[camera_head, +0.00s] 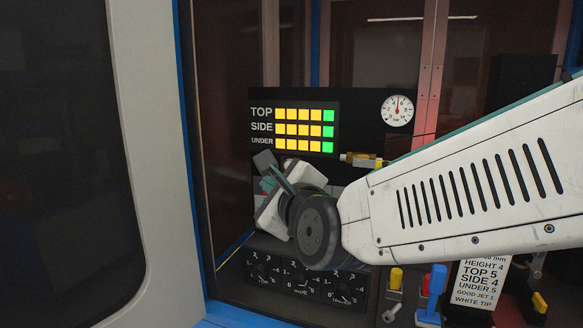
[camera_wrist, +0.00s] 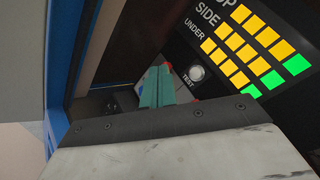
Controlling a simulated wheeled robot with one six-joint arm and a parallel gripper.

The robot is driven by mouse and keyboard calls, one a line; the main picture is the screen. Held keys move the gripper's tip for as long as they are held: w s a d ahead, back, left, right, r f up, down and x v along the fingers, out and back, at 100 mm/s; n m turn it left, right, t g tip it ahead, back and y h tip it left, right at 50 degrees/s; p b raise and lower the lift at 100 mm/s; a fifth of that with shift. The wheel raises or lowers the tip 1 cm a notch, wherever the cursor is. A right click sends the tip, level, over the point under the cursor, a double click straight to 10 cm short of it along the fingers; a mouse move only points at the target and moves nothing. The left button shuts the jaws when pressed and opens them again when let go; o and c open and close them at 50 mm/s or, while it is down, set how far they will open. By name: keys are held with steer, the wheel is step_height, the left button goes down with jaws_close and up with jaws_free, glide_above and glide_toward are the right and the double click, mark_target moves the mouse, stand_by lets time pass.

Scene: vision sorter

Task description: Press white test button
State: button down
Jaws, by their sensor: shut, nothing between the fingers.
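The white test button (camera_wrist: 196,72) shows in the wrist view, a round white cap in a dark ring above the word TEST, on the black panel. My gripper (camera_wrist: 157,84) is shut and empty, its teal fingers just left of the button in that view. I cannot tell whether it touches the panel. In the head view my gripper (camera_head: 268,172) is in front of the panel, below the UNDER row. The button is hidden behind my wrist there. The display (camera_head: 305,130) has TOP, SIDE and UNDER rows of yellow squares, each ending in green.
A round gauge (camera_head: 397,111) sits at the panel's upper right, with a brass fitting (camera_head: 361,159) below. Dials (camera_head: 303,283) line the lower panel. A blue-handled part (camera_head: 433,293) and a white label card (camera_head: 482,280) are at lower right. A blue frame edge (camera_head: 190,150) stands left.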

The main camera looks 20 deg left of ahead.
steer(key=w, duration=0.7)
steer(key=shift+w+d, duration=0.3)
steer(key=shift+w, duration=0.1)
stand_by(1.6)
steer(key=shift+w, duration=0.35)
steer(key=shift+w+d, duration=0.1)
steer(key=shift+w, duration=0.3)
stand_by(0.6)
stand_by(0.4)
steer(key=shift+s, duration=0.85)
steer(key=shift+s+a, duration=0.15)
steer(key=shift+s, duration=1.1)
steer(key=shift+s+a, duration=0.15)
steer(key=shift+s, duration=1.1)
